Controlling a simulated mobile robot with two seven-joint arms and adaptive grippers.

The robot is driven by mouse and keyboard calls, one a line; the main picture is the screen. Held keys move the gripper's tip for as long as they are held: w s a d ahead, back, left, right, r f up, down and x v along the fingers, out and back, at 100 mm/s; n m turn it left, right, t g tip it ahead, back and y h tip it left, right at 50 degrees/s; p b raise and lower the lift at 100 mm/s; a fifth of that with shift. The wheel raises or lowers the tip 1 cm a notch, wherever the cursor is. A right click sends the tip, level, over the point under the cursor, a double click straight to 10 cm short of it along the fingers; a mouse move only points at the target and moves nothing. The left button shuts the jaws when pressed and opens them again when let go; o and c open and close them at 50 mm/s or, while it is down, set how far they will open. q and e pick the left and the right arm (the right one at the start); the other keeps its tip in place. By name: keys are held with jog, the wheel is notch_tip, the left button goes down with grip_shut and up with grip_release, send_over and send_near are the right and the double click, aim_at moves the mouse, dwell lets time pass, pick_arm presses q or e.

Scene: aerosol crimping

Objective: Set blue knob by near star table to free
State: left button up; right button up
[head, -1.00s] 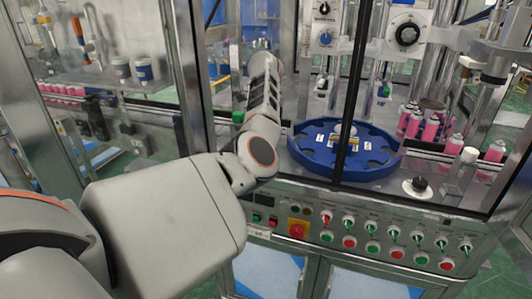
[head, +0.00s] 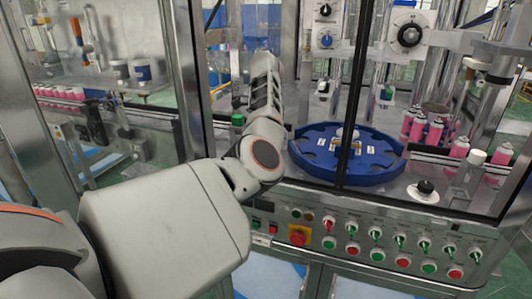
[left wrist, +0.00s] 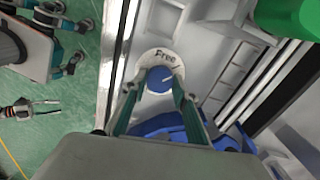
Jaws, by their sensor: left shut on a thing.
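In the left wrist view, a round blue knob (left wrist: 160,79) sits on a white round plate with the word "Free" above it. A short white mark on the knob points right and slightly up, not straight at the word. My left gripper (left wrist: 160,88) is shut on this knob, one finger on each side. In the head view my left arm hides this gripper and knob. The blue star table (head: 345,176) lies to the right of my arm.
Another blue knob (head: 326,40) is on a white plate above the star table. A black dial (head: 409,36) is further right. A panel of buttons and switches runs along the front, with a red emergency button (head: 299,236). Pink cans (head: 434,132) stand at right. Metal frame posts (head: 187,80) stand near my arm.

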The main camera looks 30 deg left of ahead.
pick_arm(q)
jog(key=o, duration=1.1)
jog(key=shift+r, duration=0.15)
notch_tip(320, 180, up, 12)
dwell(0.3)
